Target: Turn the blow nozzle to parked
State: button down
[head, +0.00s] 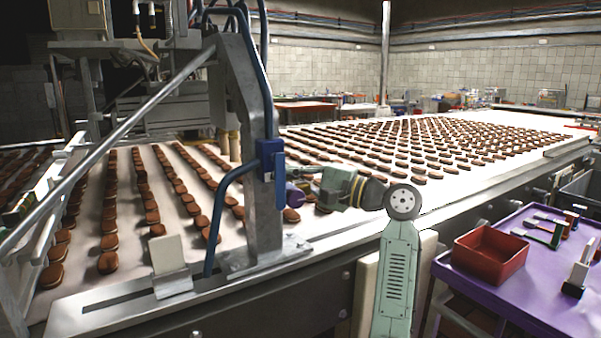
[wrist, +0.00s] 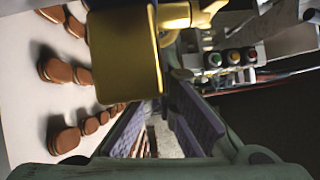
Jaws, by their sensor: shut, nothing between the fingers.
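In the head view a blue fitting (head: 269,158), fed by blue hoses, sits on a grey metal post beside the conveyor; I take it for the blow nozzle's mount. Which way the nozzle points I cannot tell. My gripper (head: 287,184) is right beside the fitting, at its right, with my arm reaching in from the right. In the wrist view a yellow-gold block (wrist: 125,55) and a brass-coloured part fill the upper middle, close before my fingers. My gripper (wrist: 163,92) shows purple finger pads there, shut and empty. Whether it touches the fitting is unclear.
The white conveyor (head: 340,222) carries rows of brown biscuits behind and left of the post. A slanted grey bar (head: 120,135) crosses the left side. A purple table (head: 465,285) with a red bin (head: 490,252) stands at right. Coloured buttons (wrist: 233,58) show in the wrist view.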

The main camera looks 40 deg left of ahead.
jog(key=shift+s, duration=0.1)
jog(key=shift+s+a+p, duration=0.35)
jog(key=shift+a+p, duration=0.05)
jog(key=shift+a, duration=0.05)
jog(key=shift+w, duration=0.1)
